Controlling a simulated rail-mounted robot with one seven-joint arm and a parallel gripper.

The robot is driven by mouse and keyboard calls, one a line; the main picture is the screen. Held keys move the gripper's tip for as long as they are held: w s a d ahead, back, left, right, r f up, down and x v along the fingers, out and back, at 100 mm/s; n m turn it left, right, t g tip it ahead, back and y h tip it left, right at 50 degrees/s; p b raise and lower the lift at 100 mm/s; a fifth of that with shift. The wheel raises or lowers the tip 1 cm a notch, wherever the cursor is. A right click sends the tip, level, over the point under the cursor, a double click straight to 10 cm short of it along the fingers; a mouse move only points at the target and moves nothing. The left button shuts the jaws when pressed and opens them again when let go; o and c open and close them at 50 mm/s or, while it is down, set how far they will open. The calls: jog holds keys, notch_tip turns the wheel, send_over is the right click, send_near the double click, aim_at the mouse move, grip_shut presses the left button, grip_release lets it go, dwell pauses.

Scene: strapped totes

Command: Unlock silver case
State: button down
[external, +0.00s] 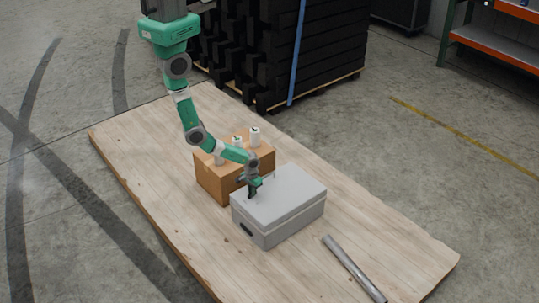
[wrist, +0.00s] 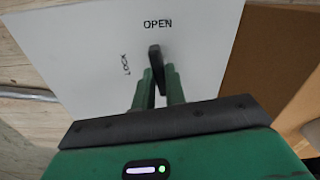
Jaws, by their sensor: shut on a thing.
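The silver case (external: 290,200) is a light grey box with a closed lid, standing on the wooden board. Its pale top fills much of the wrist view (wrist: 95,55), printed with OPEN and LOCK. A dark latch lever (wrist: 156,62) stands on this top, its far end towards the word OPEN. My gripper (external: 252,192) is over the left part of the lid. In the wrist view its green fingers (wrist: 159,88) are closed about the near part of the lever, hiding its lower end.
A grey metal bar (external: 352,268) lies on the board (external: 400,250) to the right. The board's right end is otherwise clear.

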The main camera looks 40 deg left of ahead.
jog(key=shift+m, duration=0.9)
jog(key=c, duration=1.4)
grip_release()
jog(key=shift+c, duration=0.2)
notch_tip(320, 180, up, 8)
jog(key=p, duration=0.5)
jog(key=shift+f, duration=0.1)
